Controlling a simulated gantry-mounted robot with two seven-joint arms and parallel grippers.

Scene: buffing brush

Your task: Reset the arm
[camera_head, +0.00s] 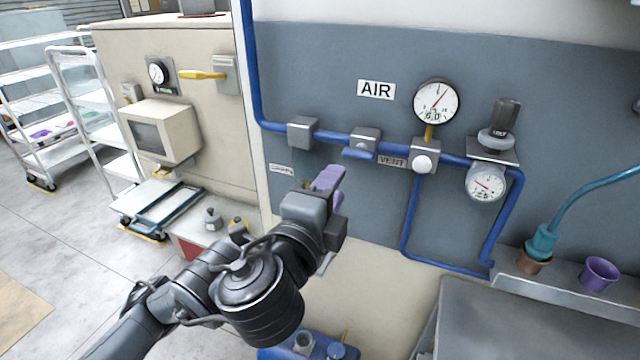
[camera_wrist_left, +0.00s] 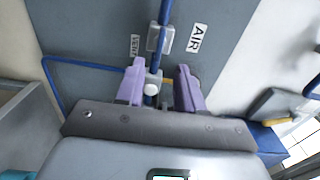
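My left arm reaches in from the lower left in the head view. Its left gripper (camera_head: 330,188) has purple fingers and is in front of the grey wall panel, below and left of the vent valve (camera_head: 364,140) with its blue lever. In the left wrist view the two fingers of the gripper (camera_wrist_left: 160,88) stand apart with nothing held between them. The blue pipe (camera_wrist_left: 166,12) and a white knob (camera_wrist_left: 153,86) show in the gap, beyond the fingers. The knob also shows in the head view (camera_head: 422,164). My right gripper is in neither view.
An air gauge (camera_head: 436,102) and a smaller gauge (camera_head: 487,184) are on the panel. A beige cabinet (camera_head: 165,60) and wheeled racks (camera_head: 88,110) stand at left.

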